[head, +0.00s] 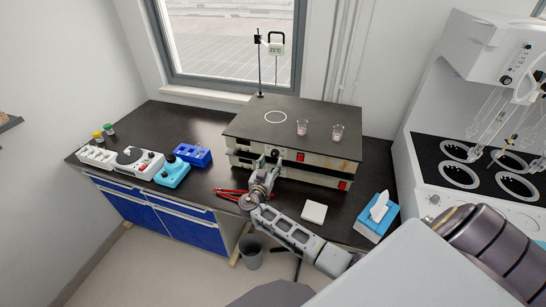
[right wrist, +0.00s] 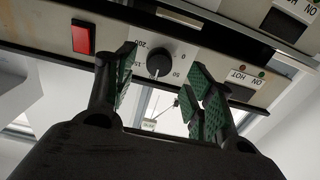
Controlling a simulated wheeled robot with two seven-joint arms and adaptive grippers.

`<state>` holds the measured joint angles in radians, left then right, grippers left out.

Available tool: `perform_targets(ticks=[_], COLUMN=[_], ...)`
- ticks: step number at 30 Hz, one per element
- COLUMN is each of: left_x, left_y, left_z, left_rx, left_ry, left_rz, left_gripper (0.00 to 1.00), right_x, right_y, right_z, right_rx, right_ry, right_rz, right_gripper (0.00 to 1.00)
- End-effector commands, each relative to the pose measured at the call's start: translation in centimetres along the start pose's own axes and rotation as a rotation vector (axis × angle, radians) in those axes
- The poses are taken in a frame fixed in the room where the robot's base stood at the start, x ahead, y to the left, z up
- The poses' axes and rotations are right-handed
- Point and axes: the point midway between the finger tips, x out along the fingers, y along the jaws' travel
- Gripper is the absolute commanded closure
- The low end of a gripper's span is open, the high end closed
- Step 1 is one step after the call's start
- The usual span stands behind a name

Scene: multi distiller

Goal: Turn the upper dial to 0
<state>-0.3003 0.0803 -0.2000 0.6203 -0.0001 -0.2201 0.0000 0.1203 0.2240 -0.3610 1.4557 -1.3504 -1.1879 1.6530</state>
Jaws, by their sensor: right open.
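The upper dial (right wrist: 160,64) is a round black knob on a pale front panel, with printed numbers around it that include 0, 50 and 200. Its pointer mark is too small to read surely. The panel appears upside down in the right wrist view. My right gripper (right wrist: 163,72) is open, with one green-padded finger on each side of the dial; I cannot tell whether either touches it. In the head view my right gripper (head: 273,163) is at the front of the stacked hot plates (head: 250,128) and partly hides the dial. My left gripper is out of view.
A red switch (right wrist: 81,38) sits beside the dial. Two small beakers (head: 302,127) stand on the top plate. Red-handled tools (head: 229,194), a white pad (head: 314,211) and a tissue box (head: 377,218) lie along the front. Blue and white devices (head: 172,171) stand at the left.

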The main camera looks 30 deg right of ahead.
Motion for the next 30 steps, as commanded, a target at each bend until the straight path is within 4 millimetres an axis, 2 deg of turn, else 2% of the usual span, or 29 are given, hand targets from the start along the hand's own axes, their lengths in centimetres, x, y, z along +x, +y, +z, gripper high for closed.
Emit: perform_targets(ticks=[3, 10, 24, 30], left_x=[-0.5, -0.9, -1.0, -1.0], left_y=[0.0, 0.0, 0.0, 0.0], left_z=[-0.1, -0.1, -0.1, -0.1], left_rx=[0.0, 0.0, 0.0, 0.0], left_ry=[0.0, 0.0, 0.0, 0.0], left_rz=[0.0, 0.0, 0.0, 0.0], left_gripper=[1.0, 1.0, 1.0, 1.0], right_x=[1.4, 3.1, 3.7, 3.7], right_y=[0.0, 0.0, 0.0, 0.0], right_z=[-0.2, -0.1, 0.0, 0.0], right_rx=[0.001, 0.001, 0.001, 0.001], right_ry=[0.0, 0.0, -0.001, -0.001], right_rz=[0.002, 0.0, 0.001, 0.001], right_gripper=[0.46, 0.46, 0.46, 0.72])
